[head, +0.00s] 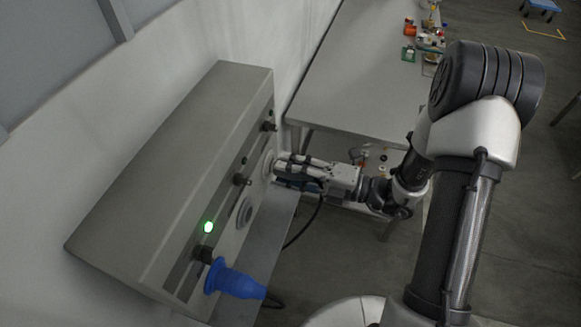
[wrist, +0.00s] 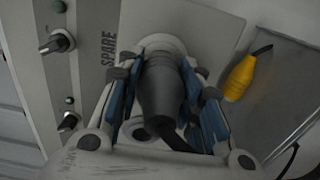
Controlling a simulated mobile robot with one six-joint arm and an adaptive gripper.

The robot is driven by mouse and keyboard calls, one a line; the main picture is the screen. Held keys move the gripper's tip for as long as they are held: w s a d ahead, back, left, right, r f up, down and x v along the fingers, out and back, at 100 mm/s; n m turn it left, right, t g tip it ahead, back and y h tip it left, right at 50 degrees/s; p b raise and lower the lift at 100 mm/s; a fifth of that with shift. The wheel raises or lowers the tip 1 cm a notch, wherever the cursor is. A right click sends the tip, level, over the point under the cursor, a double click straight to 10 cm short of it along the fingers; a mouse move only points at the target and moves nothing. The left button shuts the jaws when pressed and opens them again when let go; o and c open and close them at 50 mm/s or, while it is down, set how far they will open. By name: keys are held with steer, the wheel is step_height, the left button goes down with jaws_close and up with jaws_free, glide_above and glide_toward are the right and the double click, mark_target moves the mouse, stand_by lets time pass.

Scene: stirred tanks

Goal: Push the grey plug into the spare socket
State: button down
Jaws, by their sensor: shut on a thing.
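The grey plug (wrist: 160,92) is held between the blue-padded fingers of my gripper (wrist: 164,92), with its dark cable trailing at the bottom. Its front end is at the pale round flange of the spare socket (wrist: 163,42), beside the SPARE lettering. The plug looks lined up with the socket, but how deep it sits I cannot tell. In the head view my gripper (head: 282,169) reaches the front of the panel at its far end. The fingers largely hide the plug there, and the flange of the spare socket (head: 267,163) shows just behind the fingertips.
The grey panel box (head: 170,165) carries knobs, a lit green lamp (head: 208,227), a middle socket (head: 245,212) and a blue plug (head: 233,281) at its near end. A yellow connector (wrist: 240,76) lies beside the panel. A bench (head: 350,70) with small items stands behind.

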steer(key=shift+w+a, duration=0.15)
steer(key=shift+a, duration=0.25)
steer(key=c, duration=1)
jaws_free()
steer(key=shift+c, duration=0.2)
steer(key=v, duration=1.2)
